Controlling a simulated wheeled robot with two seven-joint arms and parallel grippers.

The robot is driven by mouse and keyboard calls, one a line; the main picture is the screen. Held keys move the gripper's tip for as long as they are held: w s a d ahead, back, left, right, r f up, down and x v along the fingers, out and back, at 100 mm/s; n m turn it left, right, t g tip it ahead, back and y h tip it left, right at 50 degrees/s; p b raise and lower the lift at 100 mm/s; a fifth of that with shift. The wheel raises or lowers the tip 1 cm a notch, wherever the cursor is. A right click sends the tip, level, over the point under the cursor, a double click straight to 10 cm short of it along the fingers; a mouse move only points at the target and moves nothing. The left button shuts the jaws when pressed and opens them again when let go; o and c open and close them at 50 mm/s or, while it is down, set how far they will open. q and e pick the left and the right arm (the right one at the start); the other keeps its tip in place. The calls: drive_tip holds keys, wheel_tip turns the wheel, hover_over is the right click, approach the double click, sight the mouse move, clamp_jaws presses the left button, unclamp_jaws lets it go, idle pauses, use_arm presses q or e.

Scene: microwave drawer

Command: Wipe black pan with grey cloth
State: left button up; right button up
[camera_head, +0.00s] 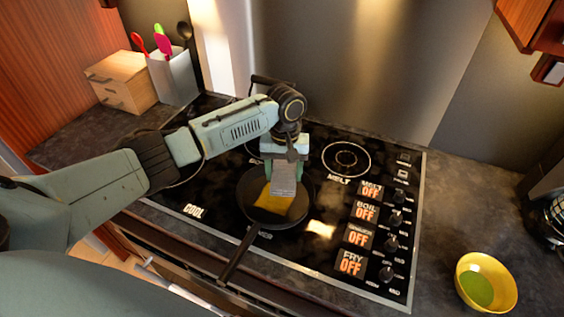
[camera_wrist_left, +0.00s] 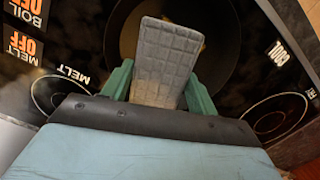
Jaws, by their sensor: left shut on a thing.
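The black pan (camera_head: 262,217) sits on the front part of the black cooktop, its handle pointing toward the front edge. A yellow-orange patch (camera_head: 272,203) shows on the pan's inside. My left gripper (camera_head: 284,180) is over the pan, pointing down, shut on the grey cloth (camera_head: 283,188). The cloth hangs down into the pan's opening; I cannot tell for sure whether it touches the bottom. In the left wrist view the grey cloth (camera_wrist_left: 165,60) stands between the green fingers of the gripper (camera_wrist_left: 158,92), with the dark pan (camera_wrist_left: 215,45) behind it. My right gripper is not in view.
The cooktop (camera_head: 330,240) has knobs and OFF labels on its right side. A yellow bowl (camera_head: 487,282) stands on the right counter. A wooden box (camera_head: 122,82) and a utensil holder (camera_head: 173,77) stand at the back left. The counter left of the bowl is clear.

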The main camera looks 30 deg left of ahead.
use_arm(q)
drive_tip(key=shift+s+a+f, duration=0.15)
drive_tip(key=shift+a+f, duration=0.05)
drive_tip(key=shift+f, duration=0.25)
wheel_tip(320, 180, down, 4)
drive_tip(key=b, duration=0.5)
drive_tip(key=shift+f+b, duration=0.75)
drive_tip(key=shift+b, duration=0.3)
drive_tip(key=shift+f, duration=0.4)
drive_tip(key=shift+a, duration=0.2)
